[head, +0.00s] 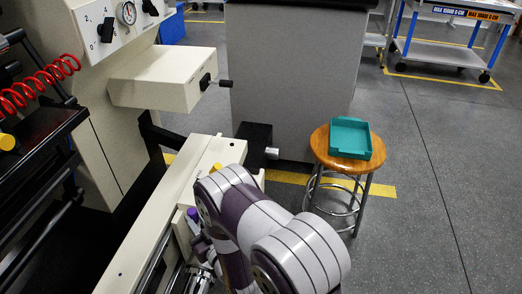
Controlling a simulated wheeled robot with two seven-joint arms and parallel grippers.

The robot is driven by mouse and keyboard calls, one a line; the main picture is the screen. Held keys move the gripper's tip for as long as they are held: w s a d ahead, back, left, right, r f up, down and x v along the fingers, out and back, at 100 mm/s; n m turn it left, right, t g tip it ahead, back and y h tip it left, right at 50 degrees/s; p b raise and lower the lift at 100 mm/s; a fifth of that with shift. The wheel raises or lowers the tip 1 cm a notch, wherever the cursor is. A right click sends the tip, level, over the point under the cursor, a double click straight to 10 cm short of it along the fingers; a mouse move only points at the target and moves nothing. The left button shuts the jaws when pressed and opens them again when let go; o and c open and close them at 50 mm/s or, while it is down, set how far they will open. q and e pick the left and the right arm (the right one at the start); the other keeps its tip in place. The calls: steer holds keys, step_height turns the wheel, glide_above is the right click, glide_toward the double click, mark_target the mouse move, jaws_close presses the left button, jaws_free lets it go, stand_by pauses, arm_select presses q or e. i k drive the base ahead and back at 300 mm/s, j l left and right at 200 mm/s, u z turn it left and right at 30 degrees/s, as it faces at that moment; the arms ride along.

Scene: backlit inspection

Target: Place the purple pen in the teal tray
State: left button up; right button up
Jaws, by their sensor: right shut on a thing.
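The teal tray (351,138) sits on the round wooden seat of a stool, right of centre in the head view. It looks empty. The purple pen (192,213) shows as a small purple end, upright, beside the cream machine bed at the lower middle. My right gripper (197,235) is shut on the pen, well to the left of the tray and nearer to me. My right arm hides much of the gripper and the lower part of the pen. My left gripper is out of view.
The stool (330,160) stands alone on the grey floor, with free room to its right. A cream machine (165,80) with a lever and a long bed (150,235) fills the left. A grey cabinet (290,85) stands behind the stool. A cart (440,52) is at the back right.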

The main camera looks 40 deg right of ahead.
mark_target(348, 141)
steer(key=l+z, duration=0.2)
steer(key=z, duration=0.25)
steer(key=l+z, duration=0.2)
steer(key=z, duration=0.25)
steer(key=l+z, duration=0.2)
steer(key=z, duration=0.25)
steer(key=i+l+z, duration=0.1)
steer(key=z, duration=0.35)
steer(key=i+l+z, duration=0.2)
steer(key=z, duration=0.25)
steer(key=i+l+z, duration=0.25)
steer(key=z, duration=0.15)
steer(key=i+l+z, duration=0.2)
steer(key=z, duration=0.25)
steer(key=i+u, duration=0.2)
steer(key=u, duration=0.25)
steer(key=i+l+u, duration=0.15)
steer(key=u, duration=0.3)
steer(key=i+l+u, duration=0.2)
steer(key=u, duration=0.25)
steer(key=i+l+u, duration=0.15)
steer(key=u, duration=0.25)
steer(key=i+l+u, duration=0.1)
steer(key=i+u, duration=0.15)
steer(key=u, duration=0.2)
steer(key=i+l+u, duration=0.2)
steer(key=u, duration=0.25)
